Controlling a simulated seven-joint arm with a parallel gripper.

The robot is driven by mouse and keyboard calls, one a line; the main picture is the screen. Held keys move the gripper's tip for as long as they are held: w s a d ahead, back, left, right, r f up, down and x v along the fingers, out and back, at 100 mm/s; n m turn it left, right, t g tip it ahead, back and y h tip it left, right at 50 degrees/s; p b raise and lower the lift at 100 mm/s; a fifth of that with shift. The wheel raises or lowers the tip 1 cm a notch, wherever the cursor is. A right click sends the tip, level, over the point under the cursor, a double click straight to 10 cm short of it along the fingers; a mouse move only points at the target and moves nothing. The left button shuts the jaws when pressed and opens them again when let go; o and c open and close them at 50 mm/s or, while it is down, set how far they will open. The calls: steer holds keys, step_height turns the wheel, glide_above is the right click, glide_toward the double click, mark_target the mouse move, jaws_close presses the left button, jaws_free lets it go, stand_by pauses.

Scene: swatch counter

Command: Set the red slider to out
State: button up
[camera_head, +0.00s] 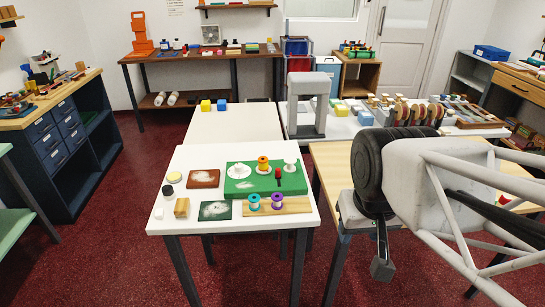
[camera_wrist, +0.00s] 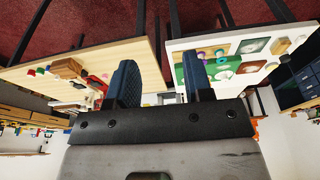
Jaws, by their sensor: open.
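The red slider (camera_head: 278,173) is a small red knob on the right part of the green board (camera_head: 240,188), on the white table. Beside it on the board are a white round disc (camera_head: 239,171), an orange spool (camera_head: 263,163) and a white spool (camera_head: 290,164). No position labels are readable. My gripper (camera_head: 382,267) hangs to the right of the white table, well apart from the slider. In the wrist view my gripper (camera_wrist: 160,85) shows two dark fingers spread apart with nothing held. The green board (camera_wrist: 191,73) appears there partly behind the right finger; I cannot make out the slider.
In front of the board, a wooden strip (camera_head: 290,205) bears purple (camera_head: 277,201) and teal (camera_head: 253,202) spools. A grey arch (camera_head: 308,100) stands behind.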

steer(key=w+a+r, duration=0.1)
steer(key=w, duration=1.2)
steer(key=m+g, duration=0.2)
steer(key=g, duration=0.1)
glide_above(278, 169)
steer(key=f, duration=1.5)
steer(key=shift+s+d+f, duration=0.1)
steer(key=shift+s+f, duration=0.1)
steer(key=shift+s, duration=0.1)
steer(key=shift+w+f, duration=0.25)
steer(key=shift+w, duration=0.1)
steer(key=shift+f, duration=0.1)
steer(key=shift+f, duration=3.8)
